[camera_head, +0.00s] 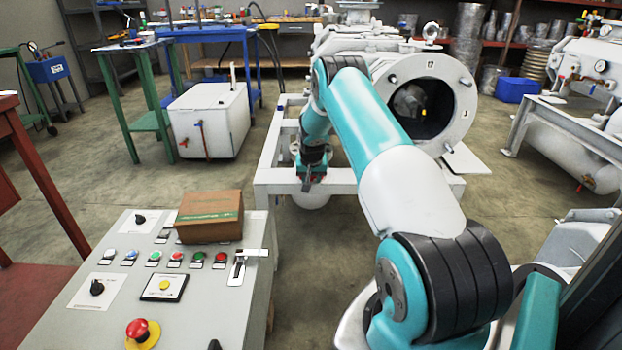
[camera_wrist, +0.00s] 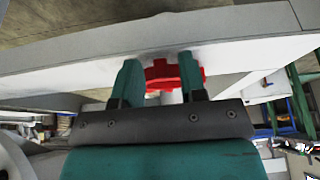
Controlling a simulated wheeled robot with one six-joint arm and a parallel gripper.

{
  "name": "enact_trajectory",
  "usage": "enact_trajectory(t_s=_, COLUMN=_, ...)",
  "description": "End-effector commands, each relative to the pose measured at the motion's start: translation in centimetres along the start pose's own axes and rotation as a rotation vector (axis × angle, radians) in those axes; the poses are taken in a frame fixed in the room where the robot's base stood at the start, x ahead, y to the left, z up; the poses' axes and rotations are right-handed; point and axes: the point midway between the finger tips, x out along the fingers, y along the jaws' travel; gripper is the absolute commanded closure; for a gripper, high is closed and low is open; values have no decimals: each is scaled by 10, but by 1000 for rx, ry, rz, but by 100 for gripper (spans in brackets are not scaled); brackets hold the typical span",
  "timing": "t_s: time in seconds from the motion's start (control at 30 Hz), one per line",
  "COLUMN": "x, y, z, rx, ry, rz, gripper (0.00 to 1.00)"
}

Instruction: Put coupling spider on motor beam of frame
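The coupling spider is a red toothed piece (camera_wrist: 161,74) in the wrist view, between and partly behind my gripper's two fingers. It lies against or very close to the white surface of a frame beam (camera_wrist: 240,52); contact is not clear. My gripper (camera_wrist: 160,80) has its fingers apart around the spider, whose right end shows past the right finger. Whether both fingers press on it cannot be told. In the head view my gripper (camera_head: 308,182) points down at the white frame (camera_head: 355,183), below the big flanged cylinder (camera_head: 425,98); the spider is not clearly visible there.
A control panel (camera_head: 190,285) with buttons and a cardboard box (camera_head: 210,217) stands at the front left. Another white machine (camera_head: 585,85) is at the right. Open floor lies between.

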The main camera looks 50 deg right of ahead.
Motion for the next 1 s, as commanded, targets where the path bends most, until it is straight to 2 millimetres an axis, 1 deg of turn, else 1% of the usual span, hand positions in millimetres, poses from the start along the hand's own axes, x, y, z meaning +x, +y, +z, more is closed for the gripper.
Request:
enact_trajectory(t_s=0.03, x=-12, y=0, z=-2, rx=0, ry=2, rz=-1, gripper=60)
enact_trajectory(t_s=0.2, x=-51, y=0, z=-3, rx=0, ry=3, rz=-1, gripper=60)
enact_trajectory(t_s=0.4, x=-90, y=0, z=-2, rx=0, ry=3, rz=-1, gripper=60)
enact_trajectory(t_s=0.53, x=-106, y=0, z=-1, rx=0, ry=1, rz=0, gripper=60)
enact_trajectory(t_s=0.7, x=-113, y=0, z=0, rx=0, ry=1, rz=-1, gripper=60)
enact_trajectory(t_s=0.77, x=-117, y=-4, z=1, rx=-8, ry=0, rz=-6, gripper=60)
enact_trajectory(t_s=0.83, x=-130, y=-20, z=5, rx=-38, ry=-7, rz=-27, gripper=60)
enact_trajectory(t_s=0.87, x=-139, y=-30, z=8, rx=-59, ry=-11, rz=-42, gripper=60)
enact_trajectory(t_s=0.97, x=-189, y=-82, z=33, rx=-174, ry=-40, rz=-121, gripper=60)
enact_trajectory(t_s=1.0, x=-216, y=-105, z=50, rx=-237, ry=-58, rz=-162, gripper=60)
